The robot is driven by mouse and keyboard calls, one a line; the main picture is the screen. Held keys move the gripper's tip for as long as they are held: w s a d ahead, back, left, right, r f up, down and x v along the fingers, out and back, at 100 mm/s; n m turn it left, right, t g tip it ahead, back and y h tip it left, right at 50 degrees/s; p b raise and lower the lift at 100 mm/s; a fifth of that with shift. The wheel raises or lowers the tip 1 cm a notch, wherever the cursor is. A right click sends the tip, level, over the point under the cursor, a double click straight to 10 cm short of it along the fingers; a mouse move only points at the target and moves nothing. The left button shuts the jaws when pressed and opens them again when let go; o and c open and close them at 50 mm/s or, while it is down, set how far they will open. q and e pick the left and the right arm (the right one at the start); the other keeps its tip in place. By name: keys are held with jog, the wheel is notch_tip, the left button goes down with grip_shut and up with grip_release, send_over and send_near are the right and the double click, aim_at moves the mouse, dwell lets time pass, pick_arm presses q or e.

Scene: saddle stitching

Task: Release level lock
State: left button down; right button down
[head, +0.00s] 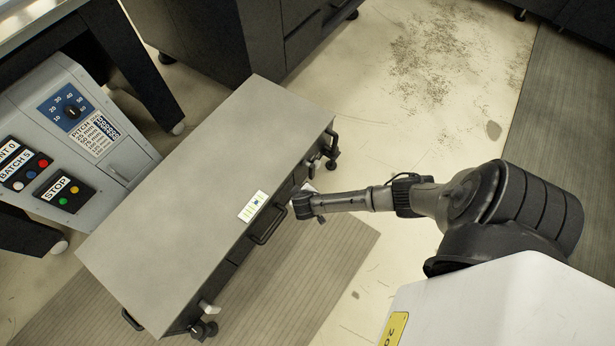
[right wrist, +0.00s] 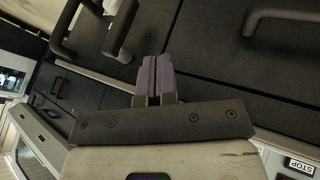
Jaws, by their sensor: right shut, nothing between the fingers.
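A long cabinet with a flat grey top (head: 215,190) stands in the middle of the head view. Its near side carries black handles, and a pale-tipped lever (head: 209,308) sits low at its lower end. Another small pale part (head: 308,187) shows beside my right gripper (head: 304,206). I cannot tell which part is the level lock. My right gripper is close to the cabinet's side, near a black bar handle (head: 266,224). In the right wrist view, its purple-padded fingers (right wrist: 154,76) are shut and empty, in front of dark panels and a black handle (right wrist: 122,28). My left gripper is out of view.
A grey control box (head: 75,135) with a dial, buttons and a STOP label stands left of the cabinet. A label card (head: 253,206) lies on the cabinet top's edge. Dark cabinets (head: 235,35) stand behind. The floor (head: 400,120) at upper right is clear.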

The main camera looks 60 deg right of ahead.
aim_at(312, 172)
jog(key=w+d+f+b, duration=0.3)
jog(key=d+f+b, duration=0.5)
jog(key=d+b, duration=0.1)
jog(key=shift+b, duration=0.35)
jog(key=shift+a, duration=0.1)
jog(key=shift+s, duration=0.1)
